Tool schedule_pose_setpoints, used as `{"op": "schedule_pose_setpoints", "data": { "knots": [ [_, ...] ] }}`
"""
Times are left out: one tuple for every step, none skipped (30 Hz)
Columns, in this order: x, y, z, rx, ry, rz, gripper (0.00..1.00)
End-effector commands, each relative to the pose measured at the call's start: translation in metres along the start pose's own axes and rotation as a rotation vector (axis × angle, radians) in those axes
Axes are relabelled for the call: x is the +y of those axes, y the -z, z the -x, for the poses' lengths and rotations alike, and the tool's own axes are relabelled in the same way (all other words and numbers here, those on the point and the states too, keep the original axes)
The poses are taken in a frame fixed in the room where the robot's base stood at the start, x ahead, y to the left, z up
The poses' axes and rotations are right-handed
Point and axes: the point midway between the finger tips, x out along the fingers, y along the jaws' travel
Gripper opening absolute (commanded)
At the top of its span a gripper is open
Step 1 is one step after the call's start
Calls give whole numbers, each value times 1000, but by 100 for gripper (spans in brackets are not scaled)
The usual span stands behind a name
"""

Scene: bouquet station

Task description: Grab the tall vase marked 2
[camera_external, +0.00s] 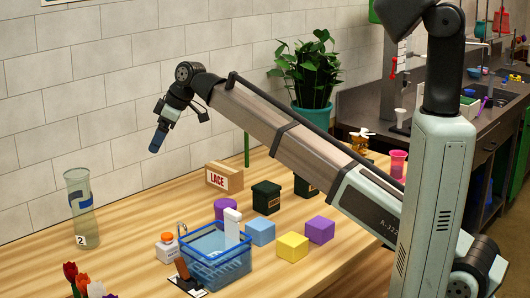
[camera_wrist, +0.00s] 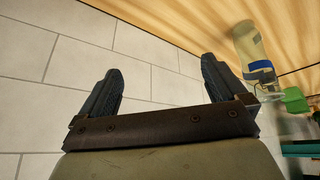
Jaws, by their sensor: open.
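The tall vase marked 2 (camera_external: 82,208) stands upright on the wooden table at the far left in the external view. It is clear grey-green glass with a blue mark and a white "2" label near its base. My gripper (camera_external: 156,142) is raised well above the table, to the right of the vase and higher, apart from it. In the wrist view my gripper (camera_wrist: 160,88) has its two dark fingers spread with nothing between them. A clear vessel with a blue band (camera_wrist: 246,45) shows at the upper right there; I cannot tell whether it is the vase.
A blue basket (camera_external: 216,268), a LACE box (camera_external: 224,178), a white bottle with an orange cap (camera_external: 167,248) and blue, yellow and purple blocks (camera_external: 292,247) stand right of the vase. Tulips (camera_external: 82,280) are in front. The tiled wall (camera_external: 70,100) is close behind.

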Motion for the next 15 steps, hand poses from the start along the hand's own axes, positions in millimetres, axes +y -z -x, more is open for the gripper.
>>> {"op": "schedule_pose_setpoints", "data": {
  "knots": [
    [-20,26,0,-8,20,22,99],
    [-32,37,0,-15,31,32,99],
    [-48,52,0,-24,45,45,99],
    [-61,62,0,-31,56,55,99],
    [-73,72,0,-38,66,64,99],
    [-89,85,1,-47,79,77,99],
    [-101,94,2,-54,88,87,99],
    [-111,103,3,-60,95,95,99],
    [-126,113,4,-69,106,106,99],
    [-135,119,5,-74,112,112,99],
    [-145,126,6,-79,118,120,99],
    [-156,132,7,-86,125,128,99],
    [-163,137,8,-91,131,133,99],
    [-170,141,9,-95,135,138,99],
    [-176,145,10,-98,139,142,99]
  ]
}}
